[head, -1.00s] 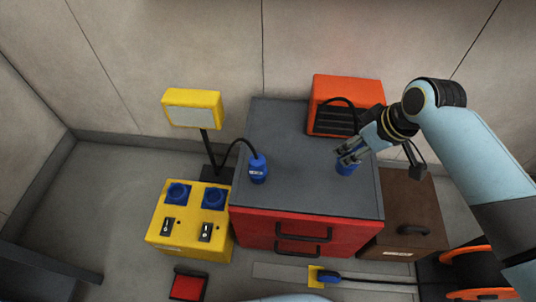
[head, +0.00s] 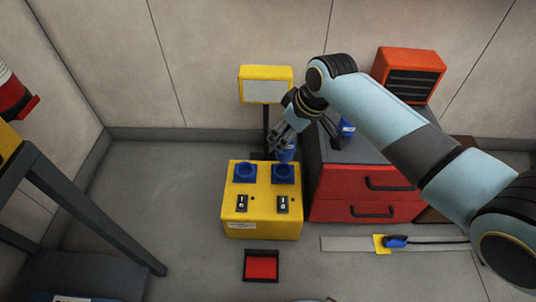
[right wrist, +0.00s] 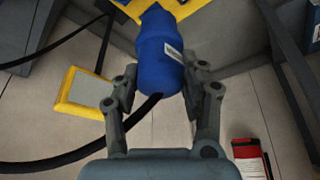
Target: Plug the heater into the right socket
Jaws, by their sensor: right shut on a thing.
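The blue heater plug (head: 287,153) is held in my right gripper (head: 283,142), just above and behind the right socket (head: 283,173) in the head view. In the right wrist view the fingers are closed on both sides of the plug (right wrist: 158,58), whose cord runs down between them. Its far end overlaps the yellow box there; I cannot tell whether they touch. The yellow socket box (head: 262,221) also has a blue left socket (head: 246,172), which looks empty. The orange heater (head: 408,72) stands at the back right. My left gripper is out of view.
Two black switches sit on the box front, left (head: 241,203) and right (head: 281,204). A yellow lamp (head: 266,88) stands behind. Another blue plug (head: 347,127) is on the red cabinet (head: 365,184). A red pedal-like block (head: 261,266) lies in front on the floor.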

